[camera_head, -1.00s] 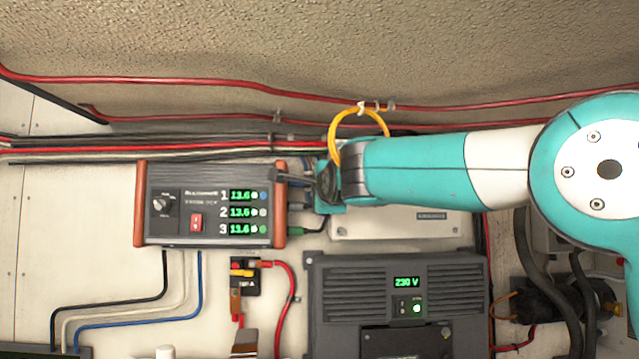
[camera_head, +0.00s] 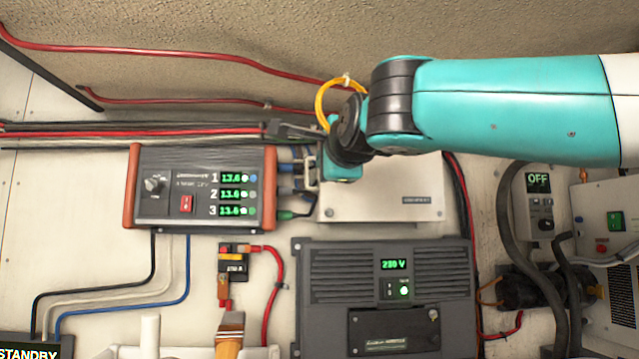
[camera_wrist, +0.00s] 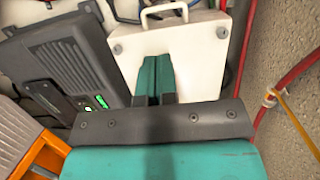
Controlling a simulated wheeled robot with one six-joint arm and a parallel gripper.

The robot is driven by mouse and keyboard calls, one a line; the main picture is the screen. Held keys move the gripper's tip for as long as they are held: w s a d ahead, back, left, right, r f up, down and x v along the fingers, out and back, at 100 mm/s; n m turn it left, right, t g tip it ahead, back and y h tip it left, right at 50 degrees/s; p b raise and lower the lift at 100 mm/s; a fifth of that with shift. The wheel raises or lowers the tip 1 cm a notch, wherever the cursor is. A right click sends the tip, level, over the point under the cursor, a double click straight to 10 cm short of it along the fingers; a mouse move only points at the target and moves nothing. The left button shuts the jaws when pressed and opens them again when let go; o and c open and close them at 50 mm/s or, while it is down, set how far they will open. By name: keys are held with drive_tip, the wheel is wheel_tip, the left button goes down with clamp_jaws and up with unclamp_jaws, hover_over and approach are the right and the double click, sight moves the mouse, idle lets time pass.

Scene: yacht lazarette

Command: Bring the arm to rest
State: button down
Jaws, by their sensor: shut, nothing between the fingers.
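My gripper (camera_head: 282,131) is in the head view, at the end of my teal arm.
A dark inverter (camera_head: 390,290) reading 230 V sits below. A yellow cable loop (camera_head: 322,95) hangs close to my wrist. Red cables (camera_head: 190,55) run along the upper wall. At right are a controller (camera_head: 538,200) reading OFF and thick hoses.

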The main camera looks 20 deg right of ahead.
drive_tip(key=shift+s, duration=0.75)
drive_tip(key=s+a+f+n+g+y, duration=0.1)
drive_tip(key=s+f+n+g, duration=0.2)
drive_tip(key=f, duration=0.5)
drive_tip(key=s+a+f+n+g+y, duration=0.1)
drive_tip(key=s+f+n+g, duration=0.1)
drive_tip(key=f+n, duration=0.5)
drive_tip(key=s+a+f+n+g+y, duration=0.1)
drive_tip(key=s+f+n+g+y, duration=0.15)
drive_tip(key=f, duration=0.65)
drive_tip(key=s+d+f+n+g, duration=0.1)
drive_tip(key=s+f+n+g, duration=0.9)
drive_tip(key=s+f, duration=0.8)
drive_tip(key=s+n, duration=0.2)
drive_tip(key=s, duration=0.2)
drive_tip(key=shift+d+f+n, duration=0.15)
drive_tip(key=shift+d+n, duration=0.1)
drive_tip(key=shift+n, duration=0.1)
drive_tip(key=shift+g, duration=0.25)
